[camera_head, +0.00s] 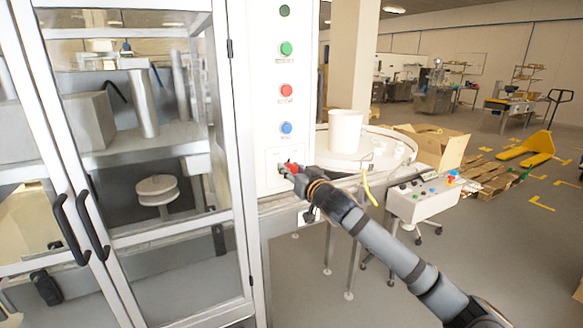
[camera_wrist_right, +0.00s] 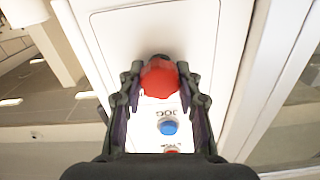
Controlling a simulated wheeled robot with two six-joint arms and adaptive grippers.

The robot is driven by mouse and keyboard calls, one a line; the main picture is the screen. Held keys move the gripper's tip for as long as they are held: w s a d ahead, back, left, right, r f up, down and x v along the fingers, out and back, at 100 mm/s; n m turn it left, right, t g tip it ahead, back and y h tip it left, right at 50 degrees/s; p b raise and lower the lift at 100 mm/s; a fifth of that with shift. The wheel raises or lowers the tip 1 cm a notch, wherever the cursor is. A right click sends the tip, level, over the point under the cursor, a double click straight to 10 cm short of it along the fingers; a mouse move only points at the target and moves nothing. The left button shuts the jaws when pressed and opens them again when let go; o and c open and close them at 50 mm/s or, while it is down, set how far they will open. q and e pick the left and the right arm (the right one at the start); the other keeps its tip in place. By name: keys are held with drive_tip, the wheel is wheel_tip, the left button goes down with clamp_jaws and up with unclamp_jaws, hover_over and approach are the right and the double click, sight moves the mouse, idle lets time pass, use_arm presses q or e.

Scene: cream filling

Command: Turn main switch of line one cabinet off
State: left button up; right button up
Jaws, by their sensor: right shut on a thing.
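The line one cabinet's white control column (camera_head: 264,110) stands left of centre in the head view, with green, red and blue buttons in a vertical row. The red main switch (camera_head: 291,167) is low on the column, below the blue button. My right gripper (camera_head: 287,170) is at the switch and partly hides it. In the right wrist view, the red switch (camera_wrist_right: 162,80) sits between the fingers of my right gripper (camera_wrist_right: 163,88), which is shut on it. The exact angle of the switch is hard to tell. My left gripper is not in view.
Glass doors with black handles (camera_head: 88,228) are left of the column. A round table (camera_head: 385,163) with a white bucket (camera_head: 345,131) stands to the right. A small control box (camera_head: 425,200) is beside my right arm. A yellow pallet jack (camera_head: 527,148) is farther back.

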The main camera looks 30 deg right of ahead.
drive_tip(key=n+p, duration=0.2)
drive_tip(key=n, duration=0.3)
drive_tip(key=shift+a+r+n+p, duration=0.1)
drive_tip(key=shift+r+n+p, duration=0.05)
drive_tip(key=shift+n+p, duration=0.2)
drive_tip(key=n+p, duration=0.2)
drive_tip(key=n, duration=0.2)
drive_tip(key=shift+a+n, duration=0.1)
drive_tip(key=shift+n, duration=0.25)
drive_tip(key=shift+f, duration=0.2)
drive_tip(key=o, duration=1.2)
drive_tip(key=shift+c, duration=0.2)
